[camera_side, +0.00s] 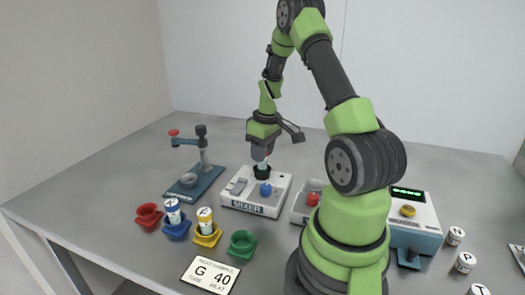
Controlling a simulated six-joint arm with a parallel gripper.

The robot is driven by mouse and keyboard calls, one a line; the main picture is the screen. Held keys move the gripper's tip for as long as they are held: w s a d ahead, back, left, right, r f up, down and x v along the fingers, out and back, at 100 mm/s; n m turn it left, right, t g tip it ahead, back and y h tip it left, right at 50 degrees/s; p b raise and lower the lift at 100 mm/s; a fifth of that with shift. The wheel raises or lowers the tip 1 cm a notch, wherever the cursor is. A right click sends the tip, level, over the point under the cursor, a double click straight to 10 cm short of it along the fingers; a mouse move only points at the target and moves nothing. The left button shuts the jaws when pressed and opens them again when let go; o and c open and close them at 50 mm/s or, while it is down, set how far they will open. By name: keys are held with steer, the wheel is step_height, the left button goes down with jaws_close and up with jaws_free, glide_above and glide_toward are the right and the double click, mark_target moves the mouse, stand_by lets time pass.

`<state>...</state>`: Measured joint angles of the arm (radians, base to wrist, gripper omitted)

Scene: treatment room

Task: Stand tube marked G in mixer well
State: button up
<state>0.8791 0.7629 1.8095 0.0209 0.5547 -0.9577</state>
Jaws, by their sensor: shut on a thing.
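The mixer (240,203) is a white box with a "MIXER" label, a blue knob (265,189) and a black well (262,172) at its back. My gripper (263,158) points down just above this well and is shut on a small pale tube (264,162). Only a little of the tube shows between the jaws and the well, and its mark cannot be read. The tube's lower end appears to be at or inside the well mouth; I cannot tell how deep. A card (210,275) at the front reads "G" and "40".
Red (148,216) and green (242,245) holders look empty; blue (177,229) and yellow (208,236) ones hold capped tubes. A blue stand (194,184) is left of the mixer. A red-knobbed device (308,200) and a display unit (415,225) are right.

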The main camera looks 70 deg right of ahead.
steer(key=shift+f, duration=0.6)
steer(key=o, duration=0.6)
steer(key=shift+o, duration=0.2)
steer(key=shift+s+a+r, duration=0.1)
steer(key=shift+s+r, duration=0.1)
steer(key=shift+r, duration=1.6)
steer(key=shift+s+r, duration=0.2)
steer(key=shift+r, duration=1.65)
steer(key=shift+s+a+r, duration=0.1)
steer(key=shift+s+r, duration=0.1)
steer(key=shift+r, duration=1.6)
